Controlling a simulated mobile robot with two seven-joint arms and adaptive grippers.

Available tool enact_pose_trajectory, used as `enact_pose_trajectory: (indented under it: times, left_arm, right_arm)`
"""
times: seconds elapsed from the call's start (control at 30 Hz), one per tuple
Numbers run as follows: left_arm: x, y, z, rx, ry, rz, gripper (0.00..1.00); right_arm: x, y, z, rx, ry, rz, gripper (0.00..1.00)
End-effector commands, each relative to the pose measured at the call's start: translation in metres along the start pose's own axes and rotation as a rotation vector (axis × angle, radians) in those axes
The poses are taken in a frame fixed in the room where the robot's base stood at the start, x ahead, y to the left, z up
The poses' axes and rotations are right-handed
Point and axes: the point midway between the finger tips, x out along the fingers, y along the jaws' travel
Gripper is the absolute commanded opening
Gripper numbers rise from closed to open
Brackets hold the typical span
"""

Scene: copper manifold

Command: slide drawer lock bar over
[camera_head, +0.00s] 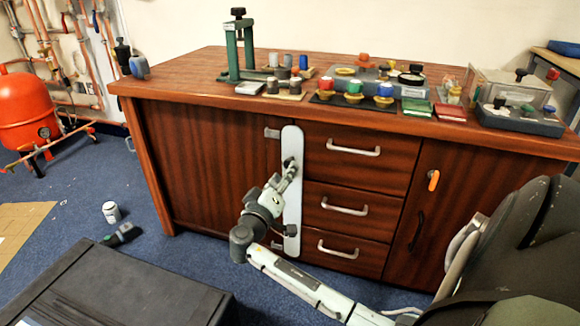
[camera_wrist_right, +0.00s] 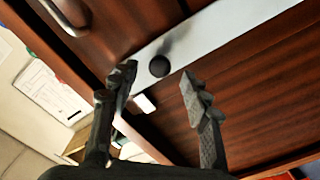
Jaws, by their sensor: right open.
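The lock bar (camera_head: 292,220) is a long pale grey upright bar with rounded ends, on the cabinet front just left of the three drawers. My right gripper (camera_head: 290,168) is in front of its upper part. In the right wrist view the bar (camera_wrist_right: 215,35) runs diagonally across the top, with a round black knob (camera_wrist_right: 159,66) on it. My right gripper (camera_wrist_right: 158,82) is open there, one finger on each side of the knob in the picture. I cannot tell whether the fingers touch it. My left gripper is not in view.
Drawers with metal handles (camera_head: 344,208) are right of the bar, and a door with an orange catch (camera_head: 433,180) is further right. Jars and fixtures crowd the bench top (camera_head: 190,70). A dark box (camera_head: 120,285) and a can (camera_head: 111,212) are on the floor.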

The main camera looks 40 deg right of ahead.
Motion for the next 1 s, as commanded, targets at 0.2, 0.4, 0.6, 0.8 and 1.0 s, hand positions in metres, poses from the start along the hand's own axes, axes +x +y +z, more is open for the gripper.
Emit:
enact_pose_trajectory:
  times: [0.2, 0.4, 0.6, 0.8, 1.0]
  left_arm:
    - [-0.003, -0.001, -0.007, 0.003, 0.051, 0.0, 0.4]
    - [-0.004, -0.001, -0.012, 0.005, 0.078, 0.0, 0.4]
    - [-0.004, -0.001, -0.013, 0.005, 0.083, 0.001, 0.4]
    - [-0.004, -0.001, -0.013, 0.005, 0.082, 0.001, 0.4]
    - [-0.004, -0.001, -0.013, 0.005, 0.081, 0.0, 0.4]
  right_arm:
    - [0.036, 0.0, 0.0, -0.001, 0.0, 0.002, 0.47]
    - [0.051, 0.0, 0.0, -0.001, 0.0, -0.001, 0.47]
    - [0.052, 0.0, 0.0, -0.001, -0.001, -0.002, 0.47]
    - [0.052, 0.0, 0.001, -0.001, -0.001, -0.002, 0.31]
    - [0.052, 0.0, 0.001, -0.001, -0.001, -0.002, 0.06]
